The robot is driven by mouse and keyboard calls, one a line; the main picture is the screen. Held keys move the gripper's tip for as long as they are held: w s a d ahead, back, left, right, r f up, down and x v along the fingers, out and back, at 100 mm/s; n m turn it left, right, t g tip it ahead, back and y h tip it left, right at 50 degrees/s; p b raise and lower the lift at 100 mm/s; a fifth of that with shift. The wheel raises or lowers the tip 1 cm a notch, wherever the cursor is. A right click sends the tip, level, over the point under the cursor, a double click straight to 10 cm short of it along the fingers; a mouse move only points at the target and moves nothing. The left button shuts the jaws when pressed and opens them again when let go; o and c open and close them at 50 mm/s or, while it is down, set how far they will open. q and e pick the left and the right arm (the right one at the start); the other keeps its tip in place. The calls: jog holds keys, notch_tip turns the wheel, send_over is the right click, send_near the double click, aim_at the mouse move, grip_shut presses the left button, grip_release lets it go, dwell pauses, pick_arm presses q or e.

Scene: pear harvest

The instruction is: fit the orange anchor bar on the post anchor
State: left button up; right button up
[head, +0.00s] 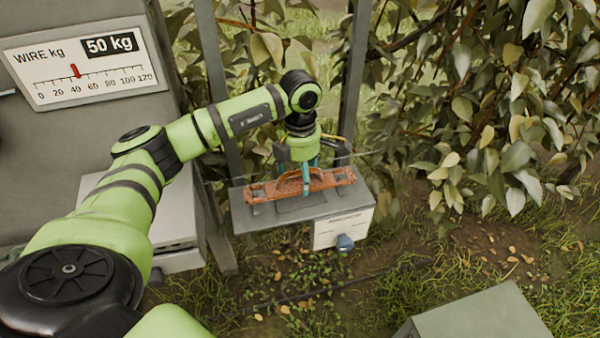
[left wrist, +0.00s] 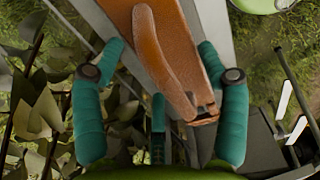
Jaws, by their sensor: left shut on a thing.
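The orange anchor bar (head: 326,181) is long, with a raised arched handle, and lies lengthwise over the top of the grey post anchor (head: 285,213). It looks level and close to the anchor's dark brackets; I cannot tell whether it is fully seated. My left gripper (head: 306,178) comes down from above, shut on the bar at its handle. In the left wrist view, the bar's handle (left wrist: 165,55) runs between the teal fingers of the gripper (left wrist: 160,105). The anchor's front has a white label plate and a blue knob (head: 345,243). My right gripper is not in view.
A wire gauge panel (head: 80,62) reading 50 kg stands at the upper left. Grey posts (head: 354,75) rise behind the anchor, with leafy branches (head: 500,110) to the right. A grey-green box (head: 480,318) stands at the lower right. Grass and soil lie between.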

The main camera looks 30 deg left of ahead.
pick_arm(q)
jog(key=shift+f+b, duration=0.8)
jog(key=shift+f, duration=0.3)
dwell(0.6)
jog(key=o, duration=1.2)
jog(key=shift+o, duration=0.2)
